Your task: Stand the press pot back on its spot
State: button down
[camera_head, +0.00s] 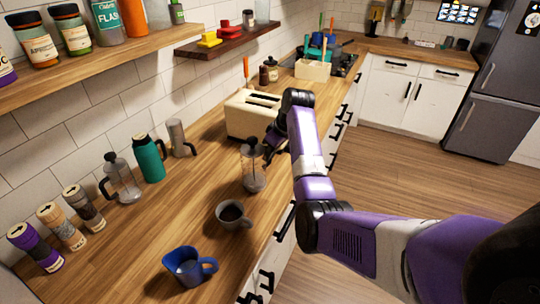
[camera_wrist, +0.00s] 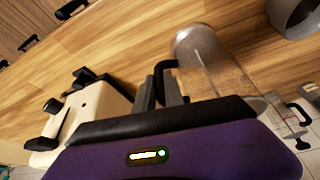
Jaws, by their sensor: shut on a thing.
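A clear glass press pot (camera_head: 253,172) with a dark lid is at the middle of the wooden counter, between the cream toaster and the grey mug. My gripper (camera_head: 270,150) is at its right side, shut on its black handle. In the wrist view, my gripper (camera_wrist: 168,84) closes on the handle beside the glass body (camera_wrist: 205,58). The pot looks upright; whether its base touches the counter is unclear. A second press pot (camera_head: 124,182) with a black handle stands by the wall at left.
A grey mug with dark liquid (camera_head: 232,215) and a blue mug (camera_head: 188,266) stand in front of the held pot. The cream toaster (camera_head: 252,113) is behind it. A teal bottle (camera_head: 149,160), a grey cup-like vessel (camera_head: 180,138) and several jars line the wall. Bare counter lies left of the pot.

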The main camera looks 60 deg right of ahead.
jog(key=shift+f, duration=0.75)
jog(key=c, duration=1.4)
grip_release()
jog(key=shift+c, duration=0.2)
jog(key=v, duration=1.2)
